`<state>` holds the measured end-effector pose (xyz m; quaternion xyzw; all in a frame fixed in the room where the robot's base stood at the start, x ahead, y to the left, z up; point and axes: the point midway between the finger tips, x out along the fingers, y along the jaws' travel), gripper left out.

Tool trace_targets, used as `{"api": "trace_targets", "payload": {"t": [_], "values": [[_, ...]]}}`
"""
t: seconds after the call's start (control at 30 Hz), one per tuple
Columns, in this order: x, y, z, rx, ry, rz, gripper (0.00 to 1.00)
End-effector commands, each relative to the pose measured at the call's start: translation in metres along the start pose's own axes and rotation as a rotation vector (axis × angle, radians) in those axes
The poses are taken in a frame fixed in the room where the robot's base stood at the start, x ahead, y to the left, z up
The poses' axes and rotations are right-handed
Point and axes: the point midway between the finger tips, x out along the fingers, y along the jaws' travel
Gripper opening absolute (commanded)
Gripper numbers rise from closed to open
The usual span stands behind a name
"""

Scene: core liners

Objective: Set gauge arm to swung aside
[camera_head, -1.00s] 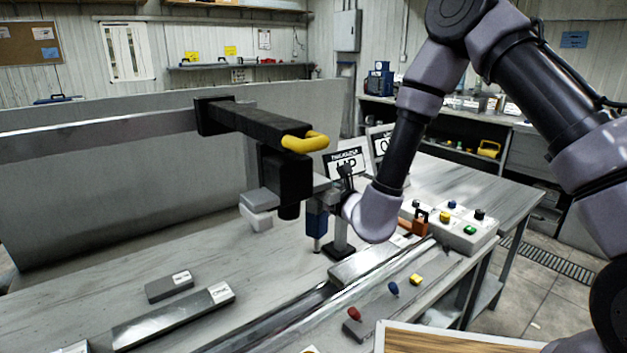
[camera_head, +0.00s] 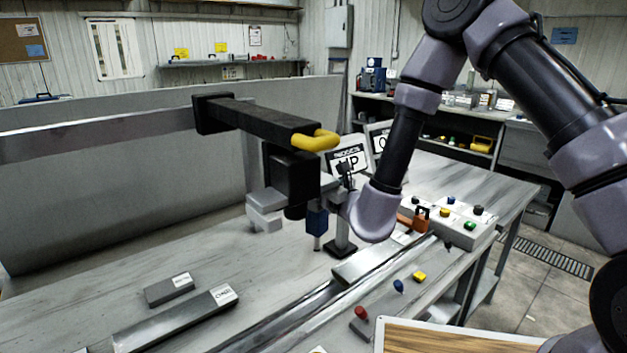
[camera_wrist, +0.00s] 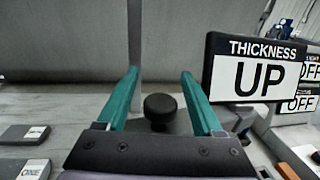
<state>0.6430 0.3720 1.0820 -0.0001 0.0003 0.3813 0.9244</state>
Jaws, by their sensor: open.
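The gauge stands beside my wrist in the head view. It has a grey post (camera_head: 342,228) on a dark base and a blue probe (camera_head: 317,222) with a thin metal tip pointing down. A black round knob (camera_wrist: 160,107) shows in the wrist view, in line with the gap between my green fingertips. My gripper (camera_wrist: 160,78) is open with nothing clamped. I cannot tell whether the knob is between the fingers or beyond them. A sign reading "THICKNESS UP" (camera_wrist: 258,70) stands right of my gripper; it also shows in the head view (camera_head: 348,161). My fingers are hard to make out there.
A black boom (camera_head: 255,118) with a yellow handle (camera_head: 315,140) hangs over the bench near my wrist. A control box (camera_head: 455,222) with coloured buttons is at the right. Grey bars (camera_head: 185,315) lie at the front left. Bare bench top lies behind them.

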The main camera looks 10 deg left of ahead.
Motion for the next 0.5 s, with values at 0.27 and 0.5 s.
{"api": "trace_targets", "payload": {"t": [0.27, 0.5], "values": [[-0.017, 0.001, 0.0, 0.0, 0.002, 0.002, 0.68], [-0.066, 0.001, -0.001, 0.0, 0.004, 0.003, 0.68]]}}
